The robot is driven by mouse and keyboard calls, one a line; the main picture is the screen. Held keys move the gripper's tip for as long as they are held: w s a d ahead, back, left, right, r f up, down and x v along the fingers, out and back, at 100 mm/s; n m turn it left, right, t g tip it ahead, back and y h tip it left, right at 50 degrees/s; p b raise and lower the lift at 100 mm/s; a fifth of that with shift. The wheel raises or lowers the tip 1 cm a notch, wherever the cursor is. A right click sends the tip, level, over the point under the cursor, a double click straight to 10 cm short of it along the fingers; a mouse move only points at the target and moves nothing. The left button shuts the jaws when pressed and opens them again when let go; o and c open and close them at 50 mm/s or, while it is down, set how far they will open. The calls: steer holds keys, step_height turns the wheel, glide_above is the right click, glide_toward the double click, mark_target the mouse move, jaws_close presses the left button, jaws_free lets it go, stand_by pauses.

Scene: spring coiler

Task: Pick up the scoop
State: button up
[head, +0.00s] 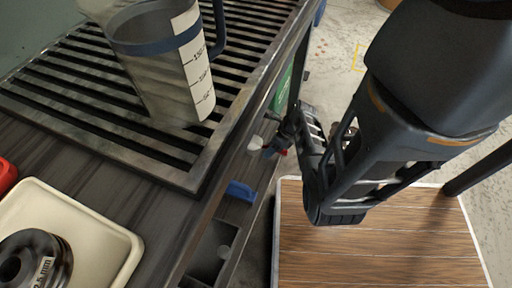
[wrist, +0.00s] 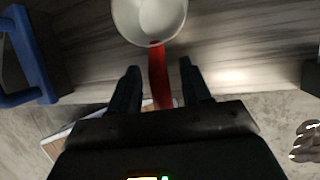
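The scoop has a white round bowl (wrist: 150,18) and a red handle (wrist: 159,75). In the wrist view the bowl is at the top middle, and the handle runs down between my fingers. My gripper (wrist: 158,78) is open, with a gap on each side of the handle. The handle's lower end is hidden behind the gripper body. In the head view my gripper (head: 276,146) is small, beside the bench's front edge, with a pale piece that looks like the scoop bowl (head: 257,142) at its left.
A clear measuring jug (head: 165,75) stands on a slatted metal grate (head: 95,125). A cream tray (head: 110,235) holds a dark spool (head: 35,262). A blue handle (head: 240,191) is on the bench front, below my gripper. A wood-topped platform (head: 375,245) lies lower right.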

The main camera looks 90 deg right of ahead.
jaws_close()
steer(key=shift+r, duration=0.15)
